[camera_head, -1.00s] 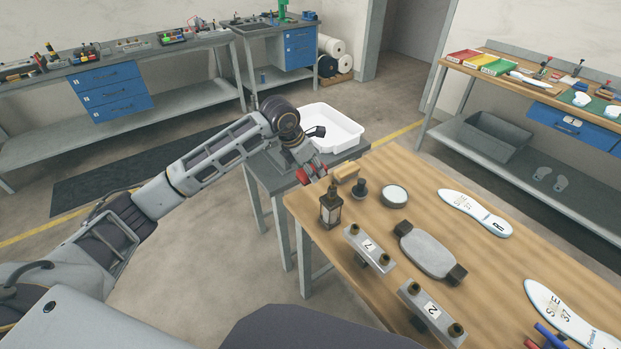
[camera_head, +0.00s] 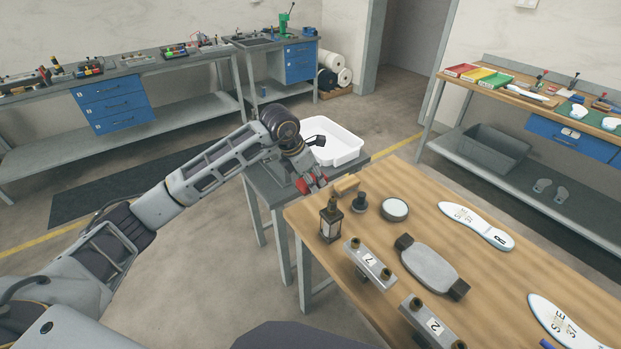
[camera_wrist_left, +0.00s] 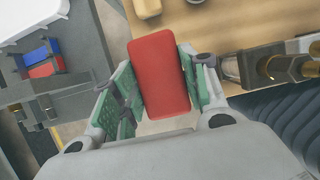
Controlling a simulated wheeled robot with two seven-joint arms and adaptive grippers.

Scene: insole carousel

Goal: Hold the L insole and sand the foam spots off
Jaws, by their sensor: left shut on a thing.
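My left gripper (camera_head: 308,183) is shut on a red block (camera_wrist_left: 160,73), held between its green-padded fingers in the left wrist view. In the head view the gripper is over the gap between the wooden table's left corner and the grey side table. An insole marked R (camera_head: 477,227) lies on the wooden table at the right. A second insole (camera_head: 571,325) marked with size 37 lies nearer, cut off by the bottom edge; I see no L on it. Foam spots cannot be made out. My right gripper is not in view.
The wooden table (camera_head: 450,203) carries a small lantern-like bottle (camera_head: 331,220), a round tin (camera_head: 394,209), a grey pad with dark ends (camera_head: 430,268), and metal blocks numbered 7 (camera_head: 369,264) and 2 (camera_head: 433,325). A white tray (camera_head: 338,150) stands on the side table (camera_head: 268,187).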

